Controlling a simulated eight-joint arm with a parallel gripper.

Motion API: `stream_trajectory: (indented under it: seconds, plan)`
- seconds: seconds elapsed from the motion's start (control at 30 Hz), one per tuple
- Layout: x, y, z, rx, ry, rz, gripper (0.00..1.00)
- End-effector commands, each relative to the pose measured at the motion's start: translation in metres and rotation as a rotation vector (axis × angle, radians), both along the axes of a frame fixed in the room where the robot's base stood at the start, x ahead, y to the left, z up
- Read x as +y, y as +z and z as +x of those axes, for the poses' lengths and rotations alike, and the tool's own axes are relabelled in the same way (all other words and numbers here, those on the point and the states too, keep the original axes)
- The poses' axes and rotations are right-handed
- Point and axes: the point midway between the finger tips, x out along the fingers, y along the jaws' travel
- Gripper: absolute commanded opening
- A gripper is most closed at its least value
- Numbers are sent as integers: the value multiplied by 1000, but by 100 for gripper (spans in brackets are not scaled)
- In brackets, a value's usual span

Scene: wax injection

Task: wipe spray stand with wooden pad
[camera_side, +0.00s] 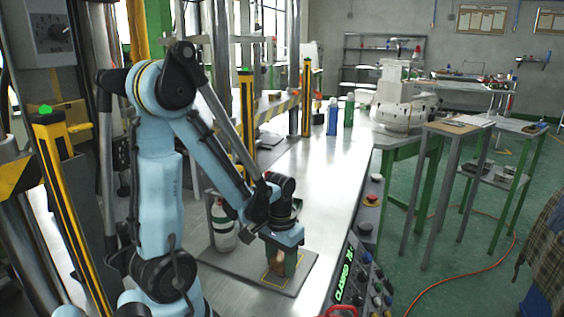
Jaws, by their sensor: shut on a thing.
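My gripper (281,257) is low over the grey flat plate (233,262) near the front of the metal table. It points down and is shut on a small tan-brown piece, which looks like the wooden pad (278,262). The pad is inside a yellow outlined square on the plate; I cannot tell whether it touches the surface. My arm hides part of this area.
A control panel (361,280) with buttons and a red knob lines the table's right edge. Blue (333,117) and green (349,111) bottles stand at the back. Yellow-black posts (247,110) rise along the left. The metal table (318,180) is clear behind the plate.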

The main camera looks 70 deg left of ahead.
Motion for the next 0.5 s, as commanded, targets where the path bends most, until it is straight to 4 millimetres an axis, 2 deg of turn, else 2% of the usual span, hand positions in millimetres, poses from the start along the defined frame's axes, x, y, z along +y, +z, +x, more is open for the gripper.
stream_trajectory:
  seconds: [0.03,0.5]
  plan:
    - [-8,-2,-10,19,-2,-21,0]
    - [-6,38,-9,17,0,-14,0]
